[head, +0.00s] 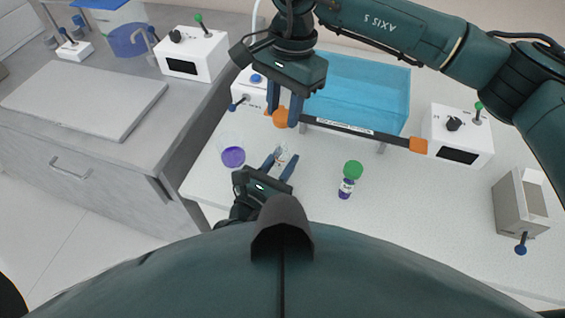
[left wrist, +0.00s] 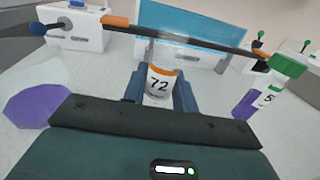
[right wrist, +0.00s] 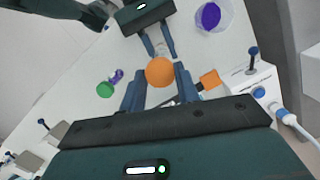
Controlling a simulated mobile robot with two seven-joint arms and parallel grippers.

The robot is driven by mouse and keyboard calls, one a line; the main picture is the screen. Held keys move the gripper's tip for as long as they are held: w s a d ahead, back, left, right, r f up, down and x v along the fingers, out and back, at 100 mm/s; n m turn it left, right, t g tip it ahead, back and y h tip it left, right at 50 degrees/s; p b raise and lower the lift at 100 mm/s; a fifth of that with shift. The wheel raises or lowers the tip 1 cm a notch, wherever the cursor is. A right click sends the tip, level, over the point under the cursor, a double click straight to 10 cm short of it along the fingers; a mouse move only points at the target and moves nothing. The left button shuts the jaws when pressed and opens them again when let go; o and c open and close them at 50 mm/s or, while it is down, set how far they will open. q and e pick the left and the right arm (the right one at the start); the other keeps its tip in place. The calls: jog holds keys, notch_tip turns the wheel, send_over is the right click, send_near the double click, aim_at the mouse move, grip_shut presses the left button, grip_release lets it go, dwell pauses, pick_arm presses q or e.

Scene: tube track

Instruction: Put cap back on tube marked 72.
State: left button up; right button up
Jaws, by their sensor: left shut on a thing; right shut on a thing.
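The tube marked 72 (left wrist: 159,86) stands upright between the fingers of my left gripper (left wrist: 160,92), which is shut on it. Its white label with an orange top band faces the left wrist camera. In the head view the tube (head: 282,153) shows small between the left fingertips (head: 279,160). My right gripper (head: 284,114) is shut on a round orange cap (head: 280,118). The cap also shows between the right fingers in the right wrist view (right wrist: 160,71). In the head view the cap is beyond the tube and apart from it.
A black bar (head: 345,132) with orange ends runs in front of a blue bin (head: 365,90). A cup with purple contents (head: 233,156) is to the left. White boxes (head: 459,135) with knobs stand around.

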pick_arm(q)
grip_shut()
pick_arm(e)
jog(key=shift+f, duration=0.1)
send_over(282, 146)
jog(key=shift+w+d+f, duration=0.1)
jog(key=shift+f, duration=1.1)
jog(key=shift+w+d+f, duration=0.1)
jog(key=shift+f, duration=1.1)
jog(key=shift+f, duration=0.85)
jog(key=shift+f, duration=0.6)
